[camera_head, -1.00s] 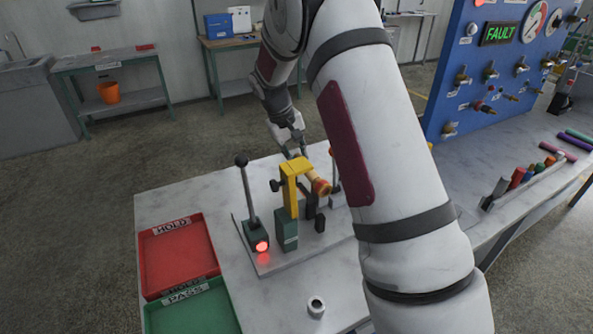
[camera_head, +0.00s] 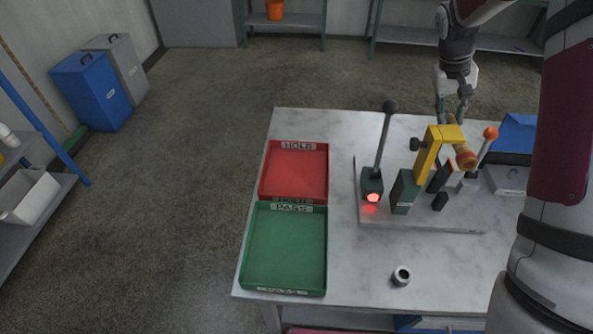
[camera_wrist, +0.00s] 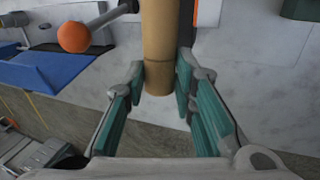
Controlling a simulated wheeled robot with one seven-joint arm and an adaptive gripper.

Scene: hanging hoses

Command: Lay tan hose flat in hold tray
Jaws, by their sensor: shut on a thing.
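The tan hose (camera_wrist: 161,40) runs down the middle of the wrist view, and its near end lies between my fingers. My gripper (camera_wrist: 159,80) is shut on it, with one teal-padded finger on each side. In the head view my gripper (camera_head: 454,115) is behind the yellow clamp (camera_head: 432,150) on the fixture. A short orange-tan end of the hose (camera_head: 464,157) shows at the clamp's right; the rest is hidden. The red hold tray (camera_head: 293,172) lies empty to the left on the table.
The green pass tray (camera_head: 285,248) sits in front of the hold tray. A black-knobbed lever (camera_head: 383,140) stands upright beside a glowing red lamp (camera_head: 373,198). An orange-knobbed lever (camera_head: 487,143) is right of the clamp. A small grey ring (camera_head: 401,276) stands on the tabletop.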

